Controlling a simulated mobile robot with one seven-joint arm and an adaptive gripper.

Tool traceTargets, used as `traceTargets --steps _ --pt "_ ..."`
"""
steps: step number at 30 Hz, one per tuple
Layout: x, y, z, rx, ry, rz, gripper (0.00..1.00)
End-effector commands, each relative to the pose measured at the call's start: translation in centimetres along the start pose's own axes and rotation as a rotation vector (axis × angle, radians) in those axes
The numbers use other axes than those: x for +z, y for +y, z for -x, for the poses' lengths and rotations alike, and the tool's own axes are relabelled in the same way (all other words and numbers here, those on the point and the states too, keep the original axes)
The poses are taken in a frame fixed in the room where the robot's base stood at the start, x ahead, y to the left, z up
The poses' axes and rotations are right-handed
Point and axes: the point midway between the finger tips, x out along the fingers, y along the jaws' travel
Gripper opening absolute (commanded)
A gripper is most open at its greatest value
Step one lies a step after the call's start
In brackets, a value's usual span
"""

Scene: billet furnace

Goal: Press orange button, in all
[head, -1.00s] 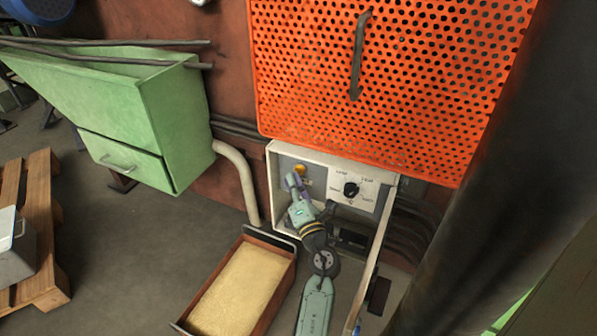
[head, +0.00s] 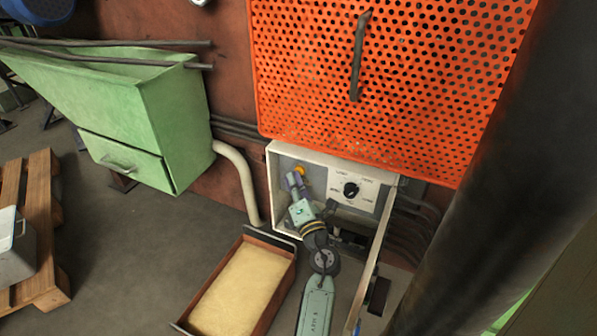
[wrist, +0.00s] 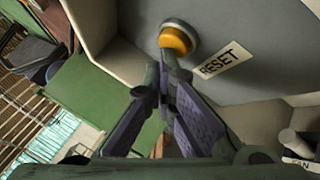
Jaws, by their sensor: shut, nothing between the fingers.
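The orange button (head: 300,171) is a round knob on the grey panel inside the open white control box (head: 271,190). In the wrist view the orange button (wrist: 176,40) sits in a pale ring beside a "RESET" label (wrist: 219,60). My gripper (head: 291,179) is inside the box mouth at the lower left of the button. In the wrist view my gripper (wrist: 163,78) is shut and empty, with its tips just below the button and slightly overlapping its lower edge. I cannot tell whether they touch it.
A black rotary dial (head: 351,189) is right of the button. An orange perforated guard (head: 400,80) hangs above the box. The box door (head: 372,262) stands open at right. A tray of sand-coloured material (head: 286,278) and a green cabinet (head: 170,110) are at left.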

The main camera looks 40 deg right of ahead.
Motion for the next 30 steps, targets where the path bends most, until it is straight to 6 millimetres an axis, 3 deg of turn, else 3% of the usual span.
traceTargets --steps 19,30 --pt "-0.8 0.9 1.2 0.000 -0.001 -0.002 0.00" --pt "-2.6 2.8 3.6 0.000 -0.001 -0.002 0.00"
